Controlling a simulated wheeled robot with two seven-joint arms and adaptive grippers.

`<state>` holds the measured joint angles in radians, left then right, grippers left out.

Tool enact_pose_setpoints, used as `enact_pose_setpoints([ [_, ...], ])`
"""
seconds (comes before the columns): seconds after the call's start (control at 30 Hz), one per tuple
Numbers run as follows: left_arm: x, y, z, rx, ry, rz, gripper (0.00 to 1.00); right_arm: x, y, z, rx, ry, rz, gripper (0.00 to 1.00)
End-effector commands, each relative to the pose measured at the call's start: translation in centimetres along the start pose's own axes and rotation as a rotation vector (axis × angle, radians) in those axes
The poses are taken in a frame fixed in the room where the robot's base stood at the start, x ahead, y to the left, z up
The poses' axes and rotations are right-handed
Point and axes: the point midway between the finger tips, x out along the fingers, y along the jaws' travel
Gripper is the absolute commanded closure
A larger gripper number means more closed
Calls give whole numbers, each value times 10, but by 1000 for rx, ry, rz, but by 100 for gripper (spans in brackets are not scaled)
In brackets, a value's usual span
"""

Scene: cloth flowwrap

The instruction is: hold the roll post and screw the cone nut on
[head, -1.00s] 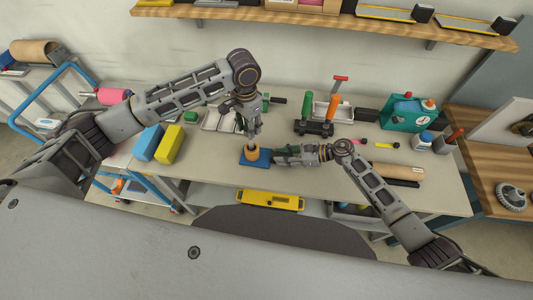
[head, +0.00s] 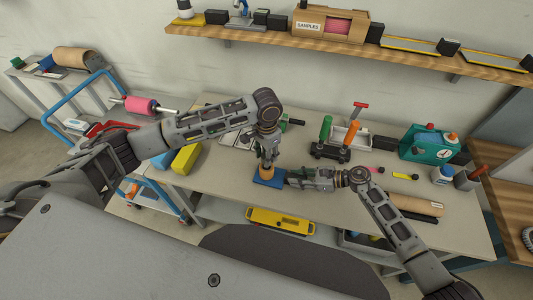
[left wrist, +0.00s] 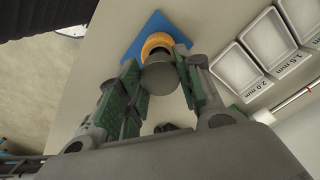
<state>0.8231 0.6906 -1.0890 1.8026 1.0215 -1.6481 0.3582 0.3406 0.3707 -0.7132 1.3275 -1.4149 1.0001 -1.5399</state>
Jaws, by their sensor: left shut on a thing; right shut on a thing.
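A blue base (head: 268,181) with an orange, ring-like part (head: 266,172) stands on the bench; I take it as the roll post's foot. In the left wrist view the orange ring (left wrist: 157,41) lies on the blue base (left wrist: 140,38), with a grey round piece, which I take as the cone nut (left wrist: 160,78), in front. My left gripper (head: 267,160) comes from above, its green-padded fingers (left wrist: 158,72) shut on either side of the grey piece. My right gripper (head: 286,178) reaches in from the right, low, shut at the post. Its exact contact is hidden, as are the threads.
A yellow block (head: 186,158) lies left of the post, and pale trays (left wrist: 235,75) are close by. A yellow level (head: 280,221) is below.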

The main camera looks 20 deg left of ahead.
Motion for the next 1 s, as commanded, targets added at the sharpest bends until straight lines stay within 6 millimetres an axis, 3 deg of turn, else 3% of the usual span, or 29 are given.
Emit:
enact_pose_setpoints([
  [1.0,18,0,0,1,0,0,81,0,0,0,0,0,0,100],
])
